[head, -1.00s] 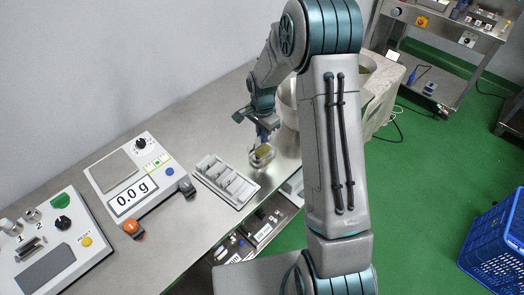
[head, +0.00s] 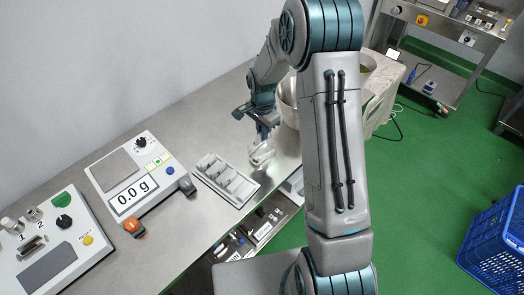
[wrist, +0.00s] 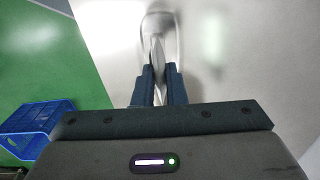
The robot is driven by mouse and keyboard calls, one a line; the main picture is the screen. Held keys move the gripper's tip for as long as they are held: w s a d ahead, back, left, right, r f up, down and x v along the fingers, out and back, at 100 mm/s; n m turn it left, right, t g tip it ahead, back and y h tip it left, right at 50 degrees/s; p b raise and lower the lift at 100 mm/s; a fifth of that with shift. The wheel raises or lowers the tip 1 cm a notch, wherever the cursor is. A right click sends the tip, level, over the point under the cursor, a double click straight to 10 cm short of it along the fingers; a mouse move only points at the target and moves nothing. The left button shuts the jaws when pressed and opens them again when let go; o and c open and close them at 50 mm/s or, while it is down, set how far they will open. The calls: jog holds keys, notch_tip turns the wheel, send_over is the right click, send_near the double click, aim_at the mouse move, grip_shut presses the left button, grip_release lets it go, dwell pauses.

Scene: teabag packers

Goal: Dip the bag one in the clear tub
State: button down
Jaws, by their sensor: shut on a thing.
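My gripper (wrist: 158,88) is shut on a thin pale bag (wrist: 158,52), seen edge-on between the fingers in the wrist view. The clear tub (wrist: 176,22) shows as a see-through rounded outline around the bag's far end; how deep the bag sits in it is hard to tell. In the head view my gripper (head: 263,135) points down at the clear tub (head: 261,156), which stands on the steel bench near its front edge. The bag cannot be made out clearly there.
A grey slotted rack (head: 225,181) sits just left of the tub. A scale (head: 130,180) reading 0.0 g and a control box (head: 45,245) are farther left. A large round metal pot (head: 288,104) stands close behind the gripper. A blue crate (head: 497,245) is on the green floor.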

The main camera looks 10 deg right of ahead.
dwell(0.3)
jog(key=shift+r+p, duration=1.35)
jog(key=shift+r, duration=1.2)
